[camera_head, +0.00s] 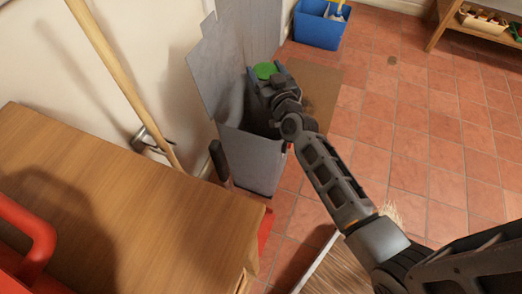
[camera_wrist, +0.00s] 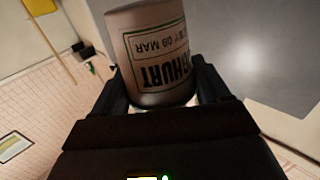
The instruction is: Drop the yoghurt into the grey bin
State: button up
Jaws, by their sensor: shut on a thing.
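The yoghurt is a pale pot with dark lettering, seen in the wrist view (camera_wrist: 155,50) between the two fingers of my gripper (camera_wrist: 162,95). My gripper is shut on it. In the head view a green round top, apparently the yoghurt's lid (camera_head: 265,70), shows at the end of my gripper (camera_head: 272,84). The grey bin (camera_head: 255,160) stands on the floor with its top open and a grey panel upright at its left back. My gripper and the yoghurt appear over the bin's opening; their height above the rim is hard to tell.
A wooden table (camera_head: 130,205) with a red item (camera_head: 30,235) is at the left. A wooden pole (camera_head: 120,75) leans by the wall. A blue tub (camera_head: 320,25) stands behind on the tiles, and a shelf (camera_head: 470,20) is at the far right. The tiled floor at right is clear.

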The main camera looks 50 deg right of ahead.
jog(key=shift+f+b, duration=1.25)
jog(key=shift+f, duration=0.35)
jog(key=o, duration=1.1)
notch_tip(320, 180, up, 5)
jog(key=p, duration=0.4)
jog(key=shift+s+f, duration=0.1)
jog(key=shift+f, duration=0.05)
jog(key=s+d+r+b, duration=0.1)
jog(key=s+d+r, duration=0.1)
jog(key=s+d+r+b, duration=0.1)
jog(key=s+d+r, duration=0.1)
jog(key=s+d, duration=0.1)
jog(key=s+d+r+b, duration=0.1)
jog(key=s+d+r, duration=0.1)
jog(key=s+d, duration=0.1)
jog(key=shift+s+r+b, duration=0.2)
jog(key=shift+b, duration=0.2)
